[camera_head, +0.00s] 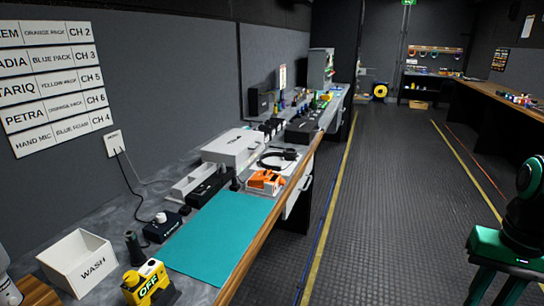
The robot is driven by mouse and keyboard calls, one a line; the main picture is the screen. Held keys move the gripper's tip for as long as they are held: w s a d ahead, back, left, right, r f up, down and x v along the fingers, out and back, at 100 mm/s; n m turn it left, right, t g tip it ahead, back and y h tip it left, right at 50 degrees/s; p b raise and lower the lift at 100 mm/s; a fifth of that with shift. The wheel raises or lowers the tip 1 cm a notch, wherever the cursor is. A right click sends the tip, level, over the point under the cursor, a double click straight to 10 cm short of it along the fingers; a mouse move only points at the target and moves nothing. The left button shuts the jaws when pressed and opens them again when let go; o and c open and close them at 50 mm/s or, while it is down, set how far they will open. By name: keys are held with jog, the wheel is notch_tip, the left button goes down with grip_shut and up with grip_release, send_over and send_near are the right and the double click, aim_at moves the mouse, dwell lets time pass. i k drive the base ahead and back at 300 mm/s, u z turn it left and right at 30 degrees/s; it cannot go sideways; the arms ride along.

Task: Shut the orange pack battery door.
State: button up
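The orange pack (264,181) lies on the counter at the far edge of the teal mat (225,232), close to the counter's wooden front edge. It is small in the view, and I cannot tell how its battery door stands. My gripper (494,290) is at the lower right, over the aisle and well away from the orange pack. Its two green fingers point down with a gap between them, and their tips run out at the bottom edge. Nothing shows between them.
A yellow pack marked OFF (148,284) and a white WASH bin (78,264) stand at the near end. Black units, a white case (235,148) and a headset (278,158) crowd the counter around the orange pack. The aisle floor (380,200) is clear.

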aim_at(257, 178)
jog(key=u, duration=0.45)
jog(key=i, duration=1.25)
jog(key=u, duration=0.7)
